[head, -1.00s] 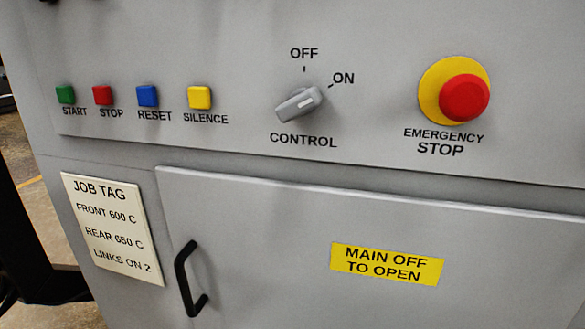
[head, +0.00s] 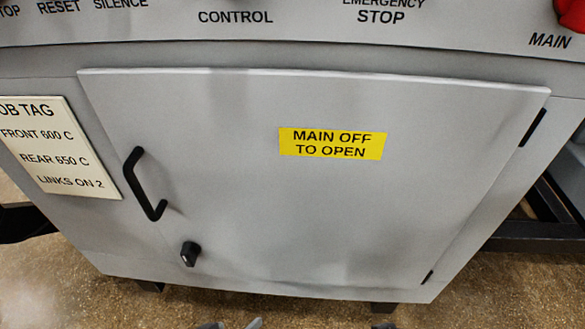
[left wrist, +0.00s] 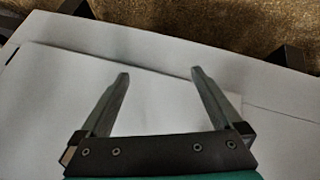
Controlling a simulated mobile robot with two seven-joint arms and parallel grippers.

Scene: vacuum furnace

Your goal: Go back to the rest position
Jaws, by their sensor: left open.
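My left gripper (left wrist: 159,74) is open and empty in the left wrist view, with its two grey fingers spread apart. Behind the fingers is a pale panel surface of the grey cabinet. In the head view only the tips of the left gripper (head: 232,325) show at the bottom edge, below the cabinet's lower edge in the picture. The cabinet door (head: 330,215) is closed, with a black handle (head: 143,185) and a black latch knob (head: 190,254) on its left side. My right gripper is not in view.
A yellow label (head: 332,144) on the door reads MAIN OFF TO OPEN. A job tag (head: 60,150) is at the left. A red knob (head: 572,14) is partly cut off at the top right. Speckled floor (head: 480,285) shows below the cabinet.

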